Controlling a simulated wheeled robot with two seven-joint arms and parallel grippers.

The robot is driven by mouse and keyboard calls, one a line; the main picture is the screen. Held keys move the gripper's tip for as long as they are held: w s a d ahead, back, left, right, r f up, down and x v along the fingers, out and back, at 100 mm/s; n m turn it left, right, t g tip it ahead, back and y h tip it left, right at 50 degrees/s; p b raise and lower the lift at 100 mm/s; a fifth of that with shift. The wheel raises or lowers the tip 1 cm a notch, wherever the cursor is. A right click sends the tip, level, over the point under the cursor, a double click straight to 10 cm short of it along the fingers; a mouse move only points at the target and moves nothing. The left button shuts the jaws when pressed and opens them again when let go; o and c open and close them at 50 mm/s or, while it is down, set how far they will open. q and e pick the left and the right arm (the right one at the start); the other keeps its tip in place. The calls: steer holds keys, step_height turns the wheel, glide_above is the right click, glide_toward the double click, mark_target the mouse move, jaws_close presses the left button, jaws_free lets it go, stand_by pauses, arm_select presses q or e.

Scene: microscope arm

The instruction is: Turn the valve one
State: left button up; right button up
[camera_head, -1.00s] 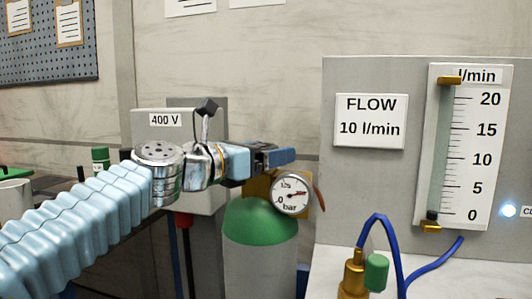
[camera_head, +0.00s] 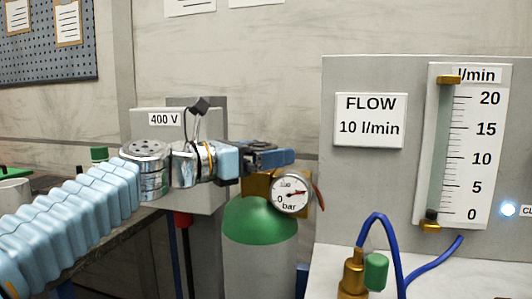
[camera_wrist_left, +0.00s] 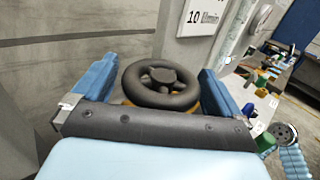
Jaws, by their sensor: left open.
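The valve shows in the left wrist view as a black round handwheel (camera_wrist_left: 160,84) with a hub and spokes, on a brass-coloured body. My left gripper (camera_wrist_left: 157,70) is open, with one blue finger on each side of the wheel. I cannot tell whether either finger touches it. In the head view my left gripper (camera_head: 282,157) is above the green-topped gas cylinder (camera_head: 260,220), just behind the pressure gauge (camera_head: 290,193). There the gripper and arm hide the handwheel. My right gripper is not in view.
A grey panel at the right carries a flow tube (camera_head: 437,150) and a sign reading FLOW 10 l/min (camera_head: 370,121). A blue hose (camera_head: 382,222) and a brass fitting (camera_head: 352,273) stand in front of it. A grey 400 V box (camera_head: 165,120) is behind my arm.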

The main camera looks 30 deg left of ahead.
arm_select(q)
steer(key=b+v, duration=0.1)
steer(key=v, duration=1.2)
